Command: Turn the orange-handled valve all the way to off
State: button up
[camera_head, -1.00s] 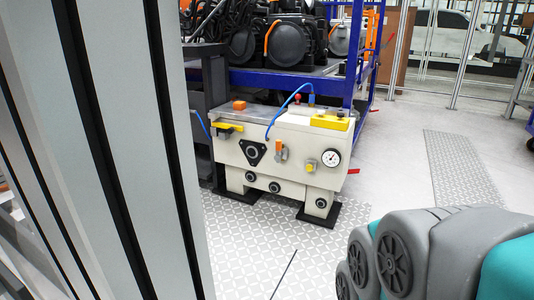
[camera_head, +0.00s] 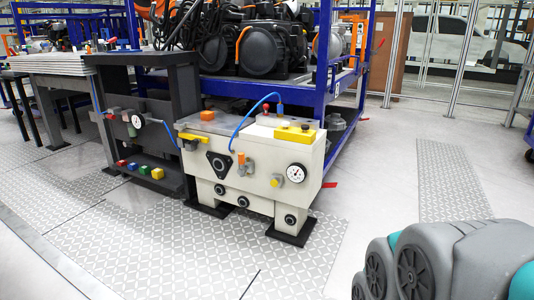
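The drive unit (camera_head: 262,172) is a cream-coloured block on black feet in the middle of the view. A small orange handle (camera_head: 241,158) stands upright on a grey fitting on its front face, between a black triangular plate and a yellow-and-grey fitting. It looks like the orange-handled valve, but it is too small to read its exact position. A separate orange block (camera_head: 207,115) sits on the unit's top left. My gripper is not in view; only grey and teal links of my arm show at the lower right, well apart from the unit.
A round gauge (camera_head: 296,173) is on the unit's right front, with a yellow lever (camera_head: 194,138) at its left. A dark stand (camera_head: 147,130) with coloured buttons is left of it. A blue rack (camera_head: 345,90) stands behind. The floor in front is clear.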

aim_at(241, 171)
jog(key=i+l+z, duration=0.1)
jog(key=i, duration=0.4)
jog(key=i+l, duration=0.15)
jog(key=i, duration=0.35)
jog(key=i+j, duration=0.15)
jog(key=j, duration=0.15)
jog(key=i+j+z, duration=0.1)
jog(key=j, duration=0.2)
jog(key=i+j, duration=0.35)
jog(key=j, duration=0.25)
jog(key=z, duration=0.05)
